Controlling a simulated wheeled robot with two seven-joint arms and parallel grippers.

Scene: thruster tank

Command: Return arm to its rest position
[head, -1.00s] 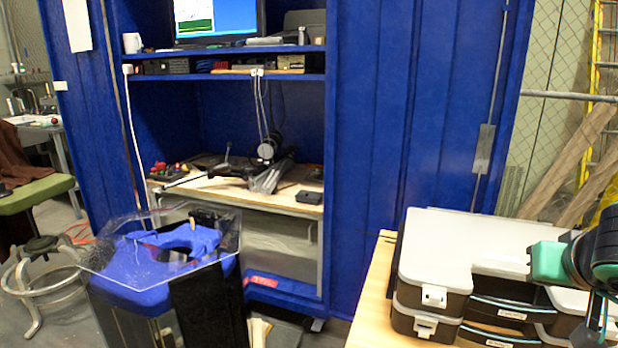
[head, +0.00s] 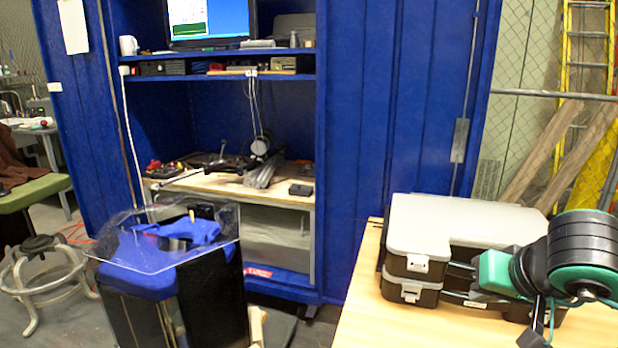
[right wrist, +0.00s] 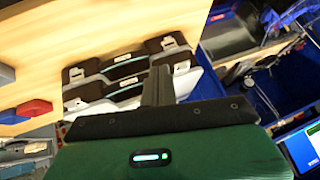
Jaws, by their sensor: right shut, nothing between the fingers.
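My right arm (head: 590,250), green and black, comes in from the right edge of the head view. It is over the wooden table (head: 370,320), in front of the stacked cases (head: 415,265), and hides part of them. In the right wrist view my right gripper (right wrist: 158,85) is shut and empty, its dark fingers together. It shows in front of the cases (right wrist: 125,85), and I see no clear contact. My left gripper is not in view.
A tank (head: 165,265) with a clear lid and blue float stands left of the table. Behind are a blue cabinet (head: 395,130) with a workbench (head: 230,190) and a stool (head: 40,270). In the wrist view, a red box (right wrist: 34,108) lies on the table. The table's front is bare.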

